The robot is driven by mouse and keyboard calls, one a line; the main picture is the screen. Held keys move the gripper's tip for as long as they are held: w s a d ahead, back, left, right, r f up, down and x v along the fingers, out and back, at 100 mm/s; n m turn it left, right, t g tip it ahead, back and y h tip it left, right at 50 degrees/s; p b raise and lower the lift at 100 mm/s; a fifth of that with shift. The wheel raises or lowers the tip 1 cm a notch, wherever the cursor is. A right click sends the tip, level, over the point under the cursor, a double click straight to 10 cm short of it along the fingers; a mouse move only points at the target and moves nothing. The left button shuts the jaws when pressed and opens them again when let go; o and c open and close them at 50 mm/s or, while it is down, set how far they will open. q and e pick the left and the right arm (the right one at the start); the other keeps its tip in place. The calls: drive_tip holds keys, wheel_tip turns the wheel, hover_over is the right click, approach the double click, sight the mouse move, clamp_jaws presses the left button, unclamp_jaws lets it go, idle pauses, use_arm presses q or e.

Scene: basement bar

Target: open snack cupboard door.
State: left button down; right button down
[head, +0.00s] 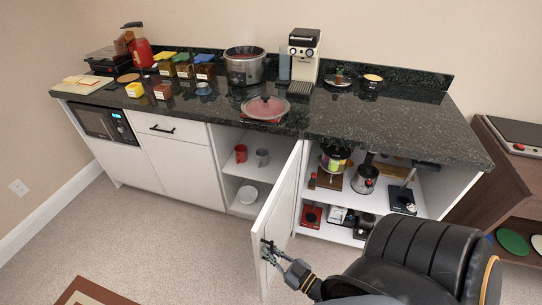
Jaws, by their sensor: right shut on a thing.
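The white snack cupboard door (284,203) stands swung out from the counter front, well open toward me. Its free edge is near the lower middle of the head view. The open cupboard (431,196) to its right shows two shelf levels with several small appliances and jars. My right gripper (268,251) is at the door near its free edge, shut on the dark door handle, which the fingers mostly hide. My right arm comes in from the lower right and covers part of the floor before the cupboard. My left gripper is not in view.
An open shelf section (230,166) with mugs and plates lies left of the door. The dark countertop (420,125) carries a coffee machine (304,55), a slow cooker (245,66) and several jars. A brown cabinet (493,180) stands at right.

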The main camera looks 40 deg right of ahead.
drive_tip(key=shift+s+f, duration=0.25)
drive_tip(key=shift+f, duration=0.1)
drive_tip(key=c, duration=1.9)
unclamp_jaws()
drive_tip(key=shift+o, duration=0.9)
drive_tip(key=shift+a+r, duration=0.15)
drive_tip(key=shift+r, duration=0.05)
drive_tip(key=shift+w, duration=0.1)
drive_tip(key=s+d, duration=0.1)
drive_tip(key=s, duration=0.6)
drive_tip(key=shift+s, duration=0.25)
